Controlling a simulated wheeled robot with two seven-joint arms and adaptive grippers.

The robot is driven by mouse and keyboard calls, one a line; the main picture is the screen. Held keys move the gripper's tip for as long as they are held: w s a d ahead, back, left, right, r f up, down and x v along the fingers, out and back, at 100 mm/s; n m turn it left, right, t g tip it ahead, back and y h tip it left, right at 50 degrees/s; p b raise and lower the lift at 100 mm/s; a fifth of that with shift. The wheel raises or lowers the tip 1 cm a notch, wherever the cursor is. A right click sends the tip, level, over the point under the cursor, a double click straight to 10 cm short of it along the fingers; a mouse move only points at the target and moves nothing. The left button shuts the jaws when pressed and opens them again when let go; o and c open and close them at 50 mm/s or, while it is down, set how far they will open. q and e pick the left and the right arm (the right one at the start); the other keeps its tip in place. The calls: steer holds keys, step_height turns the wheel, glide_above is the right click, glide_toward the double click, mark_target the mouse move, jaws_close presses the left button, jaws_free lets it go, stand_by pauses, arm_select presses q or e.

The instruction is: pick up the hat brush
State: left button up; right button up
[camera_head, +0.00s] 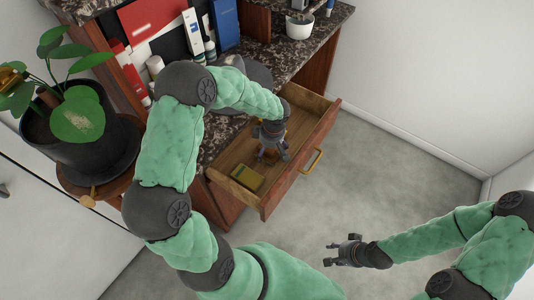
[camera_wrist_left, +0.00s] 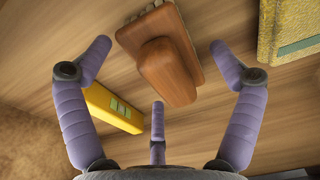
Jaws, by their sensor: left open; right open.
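The hat brush (camera_wrist_left: 165,68) is a brown wooden brush with a rounded handle and a pale bristle edge at its top. It lies on the wooden drawer floor (camera_wrist_left: 215,130), between the spread fingers of my left gripper (camera_wrist_left: 157,80) in the left wrist view. The fingers are open, and no contact with the brush shows. In the head view my left gripper (camera_head: 273,152) reaches down into the open drawer (camera_head: 236,160) and hides the brush. My right gripper (camera_head: 333,250) is open and empty above the grey floor, to the right of the drawer.
A yellow box (camera_wrist_left: 113,108) lies close left of the brush, by the left finger. A yellow-green book (camera_wrist_left: 290,32) lies to its right. The drawer's front wall with a brass handle (camera_head: 312,161) stands beside the left gripper. A potted plant (camera_head: 75,125) stands at left.

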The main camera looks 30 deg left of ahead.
arm_select(q)
steer(key=c, duration=1.3)
steer(key=shift+r, duration=0.1)
step_height(320, 180, up, 10)
steer(key=p, duration=0.3)
